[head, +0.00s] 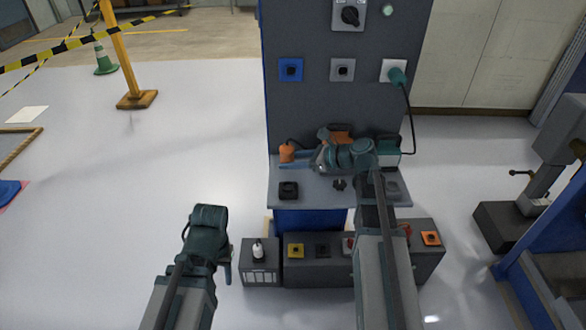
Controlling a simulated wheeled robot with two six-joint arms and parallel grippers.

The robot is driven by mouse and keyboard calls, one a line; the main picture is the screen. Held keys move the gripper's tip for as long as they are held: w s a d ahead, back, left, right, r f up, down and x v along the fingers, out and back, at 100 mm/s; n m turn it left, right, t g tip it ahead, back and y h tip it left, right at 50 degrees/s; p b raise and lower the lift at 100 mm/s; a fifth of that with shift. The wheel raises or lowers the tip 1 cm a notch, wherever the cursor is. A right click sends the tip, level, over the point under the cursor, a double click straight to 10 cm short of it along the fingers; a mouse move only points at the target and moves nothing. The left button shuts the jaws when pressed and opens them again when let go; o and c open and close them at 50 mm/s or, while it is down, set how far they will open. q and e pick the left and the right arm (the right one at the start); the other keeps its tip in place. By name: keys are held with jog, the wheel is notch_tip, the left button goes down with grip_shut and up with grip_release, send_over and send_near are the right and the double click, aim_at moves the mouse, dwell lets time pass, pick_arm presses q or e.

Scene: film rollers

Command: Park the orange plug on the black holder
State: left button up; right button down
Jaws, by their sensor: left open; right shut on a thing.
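The orange plug (287,153) is at the left end of the grey shelf, with a dark cable running from it to the right. My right gripper (295,160) reaches in from the right and is shut on the plug. The black holder (288,190) is a dark square block on the shelf, nearer the front edge than the plug and apart from it in the picture. My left gripper (228,268) is open, low at the left of the bench and away from the plug; its fingers are mostly hidden by its arm.
The upright panel (300,105) behind the shelf carries blue, grey and white sockets; a teal plug (397,76) sits in the white one. An orange device (341,135) and a teal box (387,150) stand at the shelf's back. Several low boxes stand below.

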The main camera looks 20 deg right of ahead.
notch_tip(320, 180, down, 8)
jog(key=b, duration=0.7)
jog(key=shift+r+b, duration=0.2)
jog(key=shift+b, duration=0.1)
jog(key=shift+f+b, duration=0.55)
dwell(1.3)
jog(key=shift+c, duration=1.2)
grip_release()
jog(key=p+v, duration=0.5)
jog(key=v, duration=0.9)
